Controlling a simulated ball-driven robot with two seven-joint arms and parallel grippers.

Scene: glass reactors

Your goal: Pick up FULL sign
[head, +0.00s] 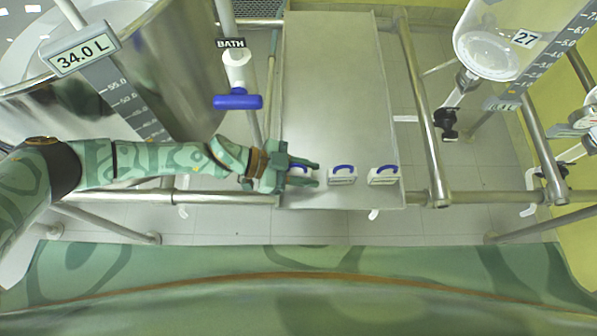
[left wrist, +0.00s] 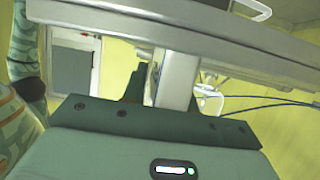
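Three small white signs with blue handles stand in a row on the grey table (head: 335,85), near its front edge. They are the left sign (head: 300,171), the middle sign (head: 342,178) and the right sign (head: 383,178). Their lettering cannot be read, so I cannot tell which says FULL. My left gripper (head: 315,174) is at the left sign, with its fingers apart on either side and partly hiding it. I cannot tell whether they press on it. In the left wrist view, a pale grey block (left wrist: 175,82) shows between the fingers. My right gripper is not in view.
A steel vessel labelled 34.0 L (head: 80,54) stands at the left, with a BATH valve (head: 238,100) beside the table. A glass vessel (head: 490,50) hangs at the right. Metal rails (head: 420,110) flank the table. The table's rear is clear.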

